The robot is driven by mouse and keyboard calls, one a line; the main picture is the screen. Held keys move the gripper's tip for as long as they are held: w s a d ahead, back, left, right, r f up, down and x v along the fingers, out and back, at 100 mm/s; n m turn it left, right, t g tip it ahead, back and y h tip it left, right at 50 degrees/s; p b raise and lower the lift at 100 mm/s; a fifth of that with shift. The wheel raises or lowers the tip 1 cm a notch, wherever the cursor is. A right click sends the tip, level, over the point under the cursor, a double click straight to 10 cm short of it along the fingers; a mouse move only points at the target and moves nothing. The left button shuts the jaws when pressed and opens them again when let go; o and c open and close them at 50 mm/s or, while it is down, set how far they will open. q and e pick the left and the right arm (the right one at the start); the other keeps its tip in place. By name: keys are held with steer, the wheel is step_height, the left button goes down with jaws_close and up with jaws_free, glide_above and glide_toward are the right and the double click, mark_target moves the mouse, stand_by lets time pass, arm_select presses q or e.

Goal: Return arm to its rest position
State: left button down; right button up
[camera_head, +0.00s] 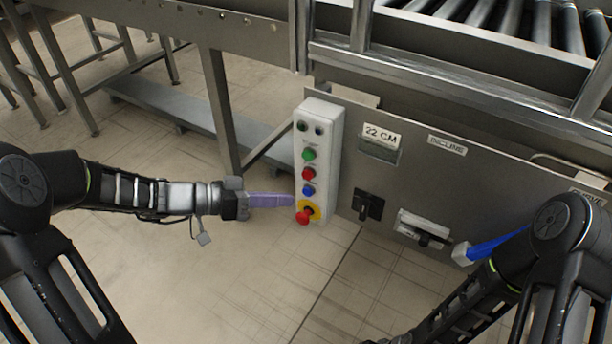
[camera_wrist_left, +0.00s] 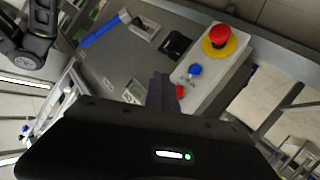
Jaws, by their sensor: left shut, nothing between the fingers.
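My left gripper (camera_head: 290,200) reaches in from the left in the head view, with its purple fingers shut and empty. Its fingertips are at the lower left side of the white control box (camera_head: 322,140), near the blue button (camera_head: 308,190) and the red emergency stop (camera_head: 304,216) on its yellow ring. I cannot tell whether they touch the box. In the left wrist view the shut fingers (camera_wrist_left: 160,92) point toward the box, with the red emergency stop (camera_wrist_left: 220,36) beyond them.
The grey conveyor panel (camera_head: 400,165) carries a "22 CM" label (camera_head: 381,135), a black switch (camera_head: 367,204) and a lever with a blue handle (camera_head: 497,243). Rollers (camera_head: 510,20) lie above at the upper right. Steel legs (camera_head: 218,110) stand behind my left gripper. The tiled floor below is clear.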

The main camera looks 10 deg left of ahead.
arm_select(q)
steer(key=shift+f, duration=0.3)
arm_select(e)
steer(key=shift+f, duration=0.4)
arm_select(q)
steer(key=shift+r, duration=0.1)
arm_select(e)
steer(key=shift+r, duration=0.1)
